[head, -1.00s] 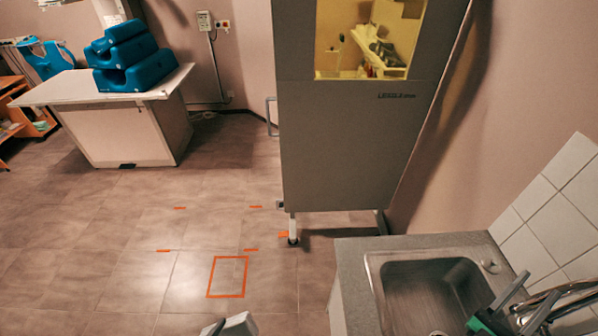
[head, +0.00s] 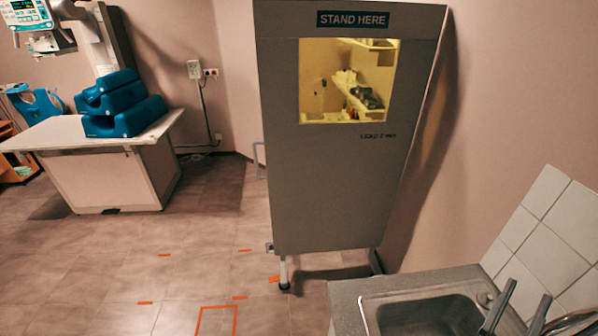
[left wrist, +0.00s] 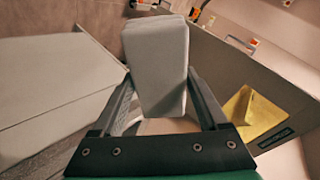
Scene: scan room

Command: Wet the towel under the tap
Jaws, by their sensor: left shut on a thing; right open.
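The towel (left wrist: 157,60), a light grey folded block, is held between the two fingers of my left gripper (left wrist: 160,88) in the left wrist view. The left gripper is outside the head view. My right gripper (head: 519,300) is at the lower right of the head view, open and empty, its two dark fingers over the right side of the sink. The steel sink (head: 372,312) is cut off by the lower edge. Part of the chrome tap (head: 578,320) shows at the right edge, partly behind the right gripper; its spout end is not visible.
The grey counter (head: 400,285) surrounds the sink, with white wall tiles (head: 535,250) to its right. A tall lead screen (head: 330,190) stands behind the counter. An exam table (head: 100,180) with blue foam blocks (head: 122,105) stands at the left. The floor between is clear.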

